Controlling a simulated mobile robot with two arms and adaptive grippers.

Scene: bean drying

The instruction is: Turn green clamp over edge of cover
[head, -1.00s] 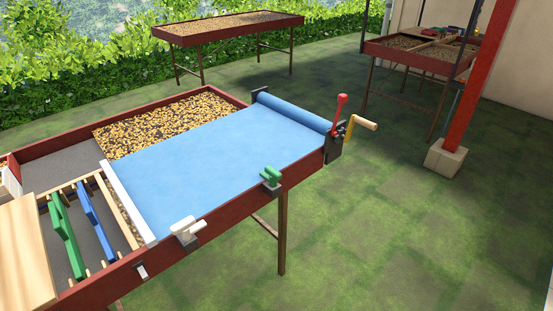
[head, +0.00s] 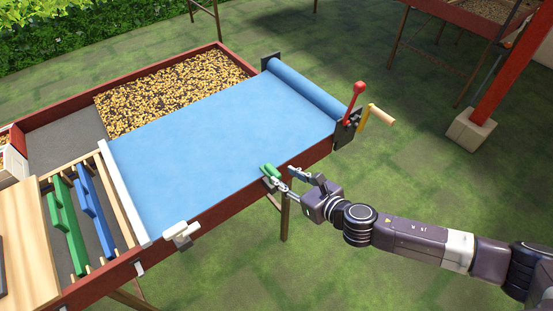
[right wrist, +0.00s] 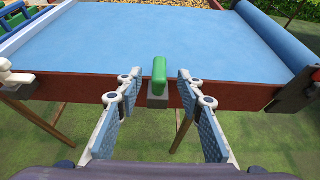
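The green clamp (head: 270,171) sits on the front red rail of the drying table, at the edge of the blue cover (head: 220,130). In the right wrist view the green clamp (right wrist: 159,72) stands upright on a grey base, between and just beyond my finger tips. My right gripper (head: 290,178) reaches in from the right and is beside the clamp; in the right wrist view its fingers (right wrist: 158,84) are spread apart with nothing between them. The cover lies flat from its roll to a white bar. My left gripper is not in view.
A white clamp (head: 181,233) sits on the same rail to the left. A red lever (head: 354,100) and a wooden-handled crank (head: 381,115) stand at the roll's near end. Green and blue rakes (head: 95,208) lie at the left. Grass in front is open.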

